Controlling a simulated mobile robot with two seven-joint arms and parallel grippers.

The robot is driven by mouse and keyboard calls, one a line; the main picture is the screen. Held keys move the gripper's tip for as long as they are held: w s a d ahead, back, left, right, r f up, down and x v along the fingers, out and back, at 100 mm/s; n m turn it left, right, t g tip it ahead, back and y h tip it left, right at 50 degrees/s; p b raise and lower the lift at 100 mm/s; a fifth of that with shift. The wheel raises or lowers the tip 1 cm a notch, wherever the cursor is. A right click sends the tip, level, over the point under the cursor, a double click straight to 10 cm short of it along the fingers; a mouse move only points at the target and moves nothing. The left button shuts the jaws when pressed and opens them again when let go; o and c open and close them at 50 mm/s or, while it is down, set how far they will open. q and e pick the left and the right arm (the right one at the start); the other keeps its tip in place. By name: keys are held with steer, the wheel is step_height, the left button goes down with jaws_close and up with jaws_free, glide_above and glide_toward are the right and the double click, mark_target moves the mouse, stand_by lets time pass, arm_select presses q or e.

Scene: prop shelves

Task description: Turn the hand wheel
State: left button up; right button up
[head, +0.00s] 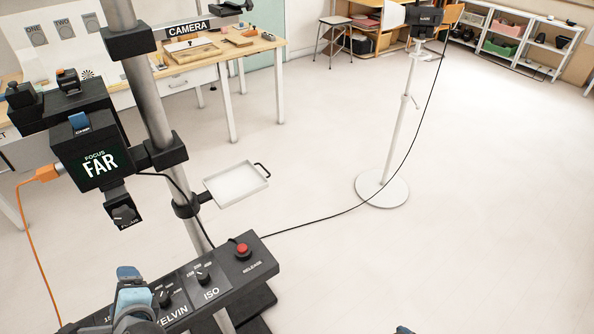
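No part that I can clearly name as a hand wheel shows. A black rig stands on a grey column (150,80) at the left. Its screen (99,164) reads FOCUS FAR, and a small dark knob (123,215) marked FOCUS hangs below it. A black control panel (225,275) below has an ISO knob (203,277), a KELVIN knob (165,298) and a red RELEASE button (243,250). My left gripper (130,275), grey and blue, is in front of the panel's left part and hides some of it; its opening is unclear. Only a tip of my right gripper (405,330) shows at the bottom edge.
A small white tray (236,184) juts from the column. A stand with a round white base (382,189) is to the right, its black cable crossing the floor. An orange cable (28,235) hangs at the left. A wooden table is behind. The right floor is clear.

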mark_target(126, 220)
arm_select(q)
steer(key=w+d+r+m+t+y, duration=0.1)
steer(key=w+d+r+m+t, duration=0.3)
steer(key=m, duration=0.6)
steer(key=p+x, duration=0.1)
steer(key=x, duration=0.9)
steer(key=f+p+x, duration=0.1)
steer(key=x, duration=0.4)
steer(key=shift+w+p, duration=0.15)
steer(key=shift+p, duration=0.2)
arm_select(e)
steer(key=shift+a+f+t+y, duration=0.3)
steer(key=shift+a+t+y, duration=0.3)
steer(key=shift+t, duration=0.5)
arm_select(q)
steer(key=c, duration=0.9)
arm_select(e)
steer(key=shift+a, duration=0.1)
